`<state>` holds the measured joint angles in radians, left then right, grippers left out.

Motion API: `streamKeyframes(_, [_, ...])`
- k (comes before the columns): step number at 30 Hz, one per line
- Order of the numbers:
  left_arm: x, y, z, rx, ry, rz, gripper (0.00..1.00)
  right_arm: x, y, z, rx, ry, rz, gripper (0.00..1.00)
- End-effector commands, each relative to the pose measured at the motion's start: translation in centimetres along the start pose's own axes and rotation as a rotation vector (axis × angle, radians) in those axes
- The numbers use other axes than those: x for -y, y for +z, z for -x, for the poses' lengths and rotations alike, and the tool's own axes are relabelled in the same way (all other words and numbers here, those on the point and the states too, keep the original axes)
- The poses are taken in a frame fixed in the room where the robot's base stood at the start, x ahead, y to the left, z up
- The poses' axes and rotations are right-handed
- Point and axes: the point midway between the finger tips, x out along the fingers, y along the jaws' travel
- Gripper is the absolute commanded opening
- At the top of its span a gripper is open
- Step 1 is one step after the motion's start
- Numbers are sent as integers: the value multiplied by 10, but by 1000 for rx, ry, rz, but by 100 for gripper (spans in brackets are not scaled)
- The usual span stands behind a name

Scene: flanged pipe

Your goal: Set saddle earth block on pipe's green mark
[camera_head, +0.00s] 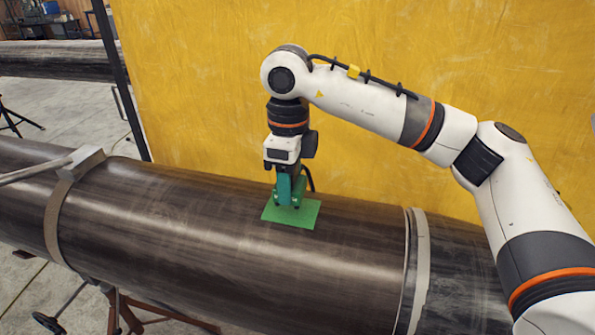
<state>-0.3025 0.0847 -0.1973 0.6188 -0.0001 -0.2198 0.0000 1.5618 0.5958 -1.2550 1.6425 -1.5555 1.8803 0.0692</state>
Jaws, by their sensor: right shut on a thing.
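The dark steel pipe (190,225) runs across the view from left to right. The flat green mark (306,214) lies on top of it, left of the flange. My right gripper (289,192) points straight down over the mark, shut on a small teal-green block, the saddle earth block (284,188). The block stands upright at the mark's back left part. Its lower end appears to be at the mark; I cannot tell whether it touches. The gripper partly hides the block. My left gripper is not in view.
A band with a grey block (84,161) and a long bar wraps the pipe at left. A pale flange ring (414,270) circles it at right. A yellow screen (210,90) stands close behind. Stand legs (120,310) show below the pipe.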

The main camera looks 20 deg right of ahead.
Motion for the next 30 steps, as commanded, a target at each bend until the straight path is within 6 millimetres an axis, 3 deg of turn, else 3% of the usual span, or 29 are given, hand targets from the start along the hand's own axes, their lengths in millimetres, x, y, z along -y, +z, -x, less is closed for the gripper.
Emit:
streamKeyframes(5, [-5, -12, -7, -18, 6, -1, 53, -1, 1, -12, -1, 2, -2, 28])
streamKeyframes(16, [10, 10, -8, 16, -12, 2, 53, -1, 0, -14, -2, 2, -2, 28])
streamKeyframes(30, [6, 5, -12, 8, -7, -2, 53, 1, -1, -14, -2, 1, -2, 28])
